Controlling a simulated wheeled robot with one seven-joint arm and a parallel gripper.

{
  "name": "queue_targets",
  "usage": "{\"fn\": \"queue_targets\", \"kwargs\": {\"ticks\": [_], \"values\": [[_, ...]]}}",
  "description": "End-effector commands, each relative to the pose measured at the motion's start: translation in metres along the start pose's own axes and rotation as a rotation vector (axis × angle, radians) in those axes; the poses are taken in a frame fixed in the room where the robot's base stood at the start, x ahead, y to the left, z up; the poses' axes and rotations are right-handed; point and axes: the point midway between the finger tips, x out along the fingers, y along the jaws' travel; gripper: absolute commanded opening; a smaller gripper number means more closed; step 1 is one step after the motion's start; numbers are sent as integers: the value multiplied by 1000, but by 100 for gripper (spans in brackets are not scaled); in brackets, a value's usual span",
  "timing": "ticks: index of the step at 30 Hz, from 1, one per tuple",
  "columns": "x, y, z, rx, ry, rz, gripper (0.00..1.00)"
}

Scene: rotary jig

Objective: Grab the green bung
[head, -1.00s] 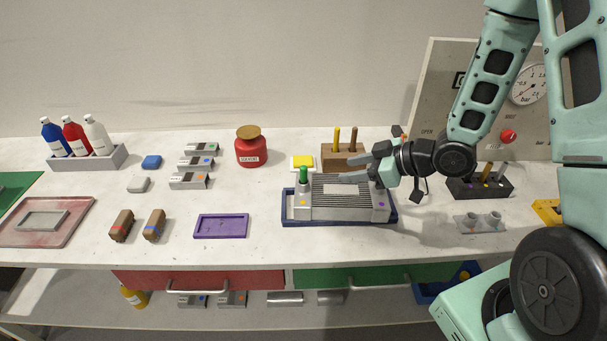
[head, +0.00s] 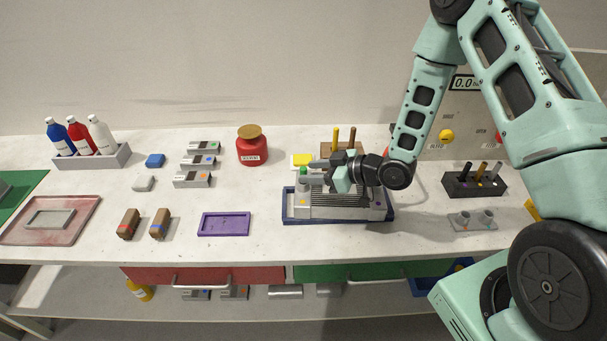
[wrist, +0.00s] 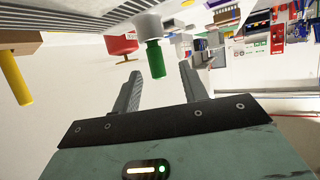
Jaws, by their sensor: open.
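The green bung (head: 303,171) stands upright at the left end of the grey ribbed jig block (head: 345,207), which sits in a dark blue tray (head: 340,221). In the wrist view the green bung (wrist: 155,60) hangs from a pale round seat (wrist: 148,27), just beyond and between the fingertips. My gripper (head: 314,170) is at the bung's height, fingers pointing left, close to it. In the wrist view my gripper (wrist: 159,80) is open with nothing between its fingers. The fingers partly cover the bung in the head view.
A wooden block (head: 350,147) with yellow and brown pegs stands behind the jig. A yellow item (head: 301,159) and a red jar (head: 252,147) are at the back. A purple tray (head: 225,223) lies left, with clear table around it.

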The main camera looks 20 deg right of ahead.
Motion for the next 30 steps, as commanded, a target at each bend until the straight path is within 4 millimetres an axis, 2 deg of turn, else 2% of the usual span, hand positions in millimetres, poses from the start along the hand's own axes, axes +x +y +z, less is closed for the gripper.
{"fn": "queue_targets", "kwargs": {"ticks": [12, 21, 22, 26, 30], "values": [[46, 2, 0, 0, 1, -2, 43], [52, 3, 2, 0, 1, 1, 43], [52, 3, 2, 0, 1, 1, 38], [52, 3, 2, 0, 1, 1, 2], [52, 3, 1, 0, 1, 1, 0]]}}
